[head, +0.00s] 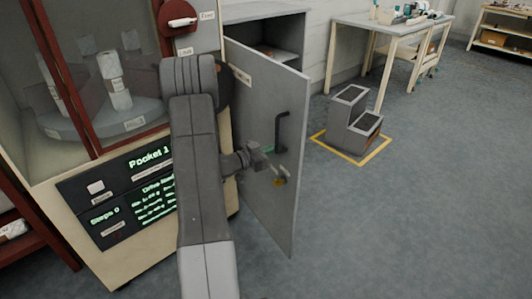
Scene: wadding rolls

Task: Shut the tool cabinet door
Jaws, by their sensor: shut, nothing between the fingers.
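The tool cabinet (262,14) is grey and stands behind the machine at the upper middle of the head view. Its grey door (297,120) stands open, swung out toward me, and part of the dark interior shows above it. My gripper (279,176) is shut and empty, in front of the door face below the handle. I cannot tell whether it touches the door. My arm hides the door's lower left part.
A cream machine with red-framed glass (150,60) and a lit display (130,190) stands close at the left. A grey step stool (352,120) sits inside a yellow floor outline to the right. A workbench (385,24) is behind it. The floor at right is clear.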

